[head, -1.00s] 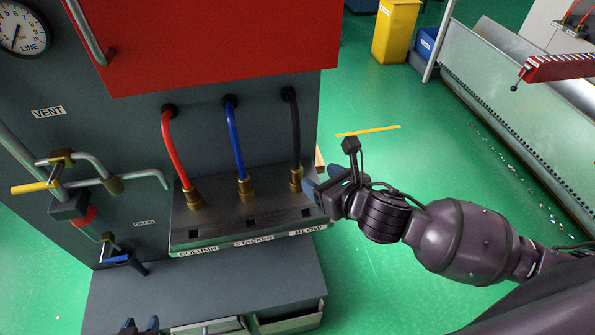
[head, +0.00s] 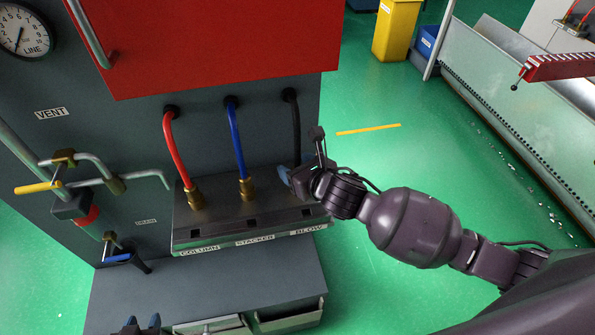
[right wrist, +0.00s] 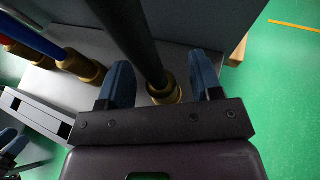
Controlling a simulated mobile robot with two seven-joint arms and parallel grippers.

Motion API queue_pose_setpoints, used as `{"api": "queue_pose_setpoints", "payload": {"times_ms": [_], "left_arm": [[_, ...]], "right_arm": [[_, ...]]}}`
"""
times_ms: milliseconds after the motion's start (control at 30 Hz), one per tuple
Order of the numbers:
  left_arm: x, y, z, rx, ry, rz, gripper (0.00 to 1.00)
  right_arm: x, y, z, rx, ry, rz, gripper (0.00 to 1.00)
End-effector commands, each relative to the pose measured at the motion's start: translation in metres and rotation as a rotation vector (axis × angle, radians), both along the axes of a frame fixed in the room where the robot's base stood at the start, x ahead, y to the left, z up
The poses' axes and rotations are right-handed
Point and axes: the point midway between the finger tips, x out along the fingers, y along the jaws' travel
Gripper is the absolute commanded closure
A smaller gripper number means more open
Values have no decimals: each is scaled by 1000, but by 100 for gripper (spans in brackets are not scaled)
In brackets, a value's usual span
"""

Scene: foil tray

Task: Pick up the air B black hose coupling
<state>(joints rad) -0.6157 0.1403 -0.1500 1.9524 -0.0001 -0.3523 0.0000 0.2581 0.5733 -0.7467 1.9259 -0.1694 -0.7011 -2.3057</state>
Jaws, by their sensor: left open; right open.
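The black hose (head: 295,130) comes out of the panel and runs down to the right-hand position, above the BLOW label. Its brass coupling (right wrist: 165,92) shows in the right wrist view, between the two blue fingers of my right gripper (right wrist: 162,88). The fingers are open, with a gap on each side of the hose and coupling. In the head view my right gripper (head: 290,176) hides this coupling. My left gripper (head: 140,326) is open and empty at the bottom edge of the head view; only its fingertips show.
The red hose (head: 174,150) and blue hose (head: 236,145) stand to the left in brass couplings on the grey manifold (head: 220,222). The VENT-marked panel has pipes and a yellow-handled valve (head: 38,187) further left.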

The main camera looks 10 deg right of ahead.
Motion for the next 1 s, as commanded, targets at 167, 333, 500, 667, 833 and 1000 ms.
{"api": "queue_pose_setpoints", "payload": {"times_ms": [167, 333, 500, 667, 833, 1000], "left_arm": [[-1, 0, 0, 0, 1, 0, 57], [-1, 0, 0, -1, 1, 1, 57], [-1, 0, 0, -1, 1, 1, 57], [-1, 0, 0, -1, 0, 1, 57], [-1, 0, 0, -1, 0, 1, 57], [-1, 0, -2, -1, -1, 0, 57]], "right_arm": [[0, 0, 0, 0, 0, 0, 44], [0, 0, 0, 0, 0, 0, 70], [0, 0, 0, 0, 0, 0, 96], [0, 0, 0, 0, -1, 0, 99], [0, 0, 4, 1, -3, 1, 99], [1, 0, 19, 0, -7, 2, 99]]}}
